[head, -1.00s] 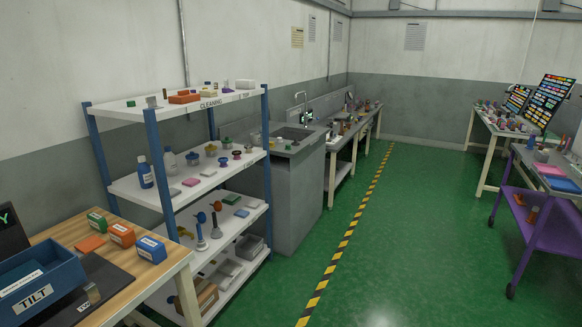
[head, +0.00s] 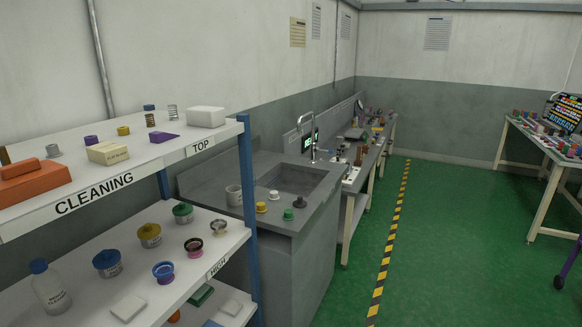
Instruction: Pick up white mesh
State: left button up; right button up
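I cannot pick out a white mesh for certain in the head view. Several pale things stand on the cleaning shelf (head: 95,199): a white block (head: 206,117) at the right end of the top board, a flat white piece (head: 128,308) on the board below, and another pale piece (head: 231,306) lower down. A small clear, ringed thing (head: 172,112) stands on the top board, too small to tell what it is. Neither of my grippers is in view.
A grey sink unit (head: 318,255) stands just beyond the shelf, with small coloured knobs on top. A long bench (head: 362,172) runs along the wall behind it. Another table (head: 540,140) stands far right.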

aim_at(217, 228)
jog(key=i, duration=0.85)
jog(key=z, duration=1.8)
jog(key=i, duration=1.7)
jog(key=u, duration=2.6)
